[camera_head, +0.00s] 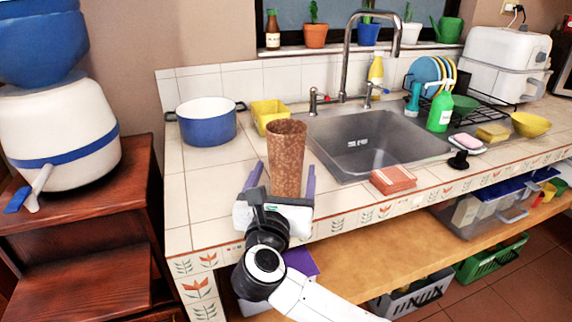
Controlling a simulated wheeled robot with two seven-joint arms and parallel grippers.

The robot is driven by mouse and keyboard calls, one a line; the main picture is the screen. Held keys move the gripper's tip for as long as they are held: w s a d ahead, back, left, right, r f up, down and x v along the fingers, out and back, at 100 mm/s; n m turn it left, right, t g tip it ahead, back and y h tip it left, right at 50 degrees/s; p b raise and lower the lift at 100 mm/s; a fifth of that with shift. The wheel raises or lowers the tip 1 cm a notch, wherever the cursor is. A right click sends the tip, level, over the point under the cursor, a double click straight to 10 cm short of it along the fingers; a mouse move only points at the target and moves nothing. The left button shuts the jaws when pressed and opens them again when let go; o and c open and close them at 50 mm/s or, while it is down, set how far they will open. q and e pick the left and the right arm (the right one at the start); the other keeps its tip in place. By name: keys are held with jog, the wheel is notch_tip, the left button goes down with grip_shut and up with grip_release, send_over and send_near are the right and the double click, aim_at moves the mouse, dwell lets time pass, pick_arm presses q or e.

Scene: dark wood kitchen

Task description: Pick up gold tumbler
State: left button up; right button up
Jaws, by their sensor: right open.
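The tumbler (287,152) is a tall, brown-gold speckled cup. It stands upright on the tiled counter near the front edge, left of the sink. My right gripper (281,173) reaches in from the front. Its two purple fingers are open, one on the left and one on the right of the tumbler's lower part. The tumbler's base is partly hidden behind the gripper body, and I cannot tell whether the fingers touch it. My left gripper is not in view.
A blue pot (208,127) and a yellow container (268,113) stand behind the tumbler. The sink (365,142) is to its right, with a terracotta-coloured block (393,180) by the front edge. The counter left of the gripper is clear. A water dispenser (60,150) stands far left.

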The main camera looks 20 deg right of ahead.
jog(key=shift+w+d, duration=0.25)
jog(key=shift+w, duration=0.2)
jog(key=c, duration=1.5)
jog(key=shift+o, duration=0.2)
jog(key=shift+r, duration=0.25)
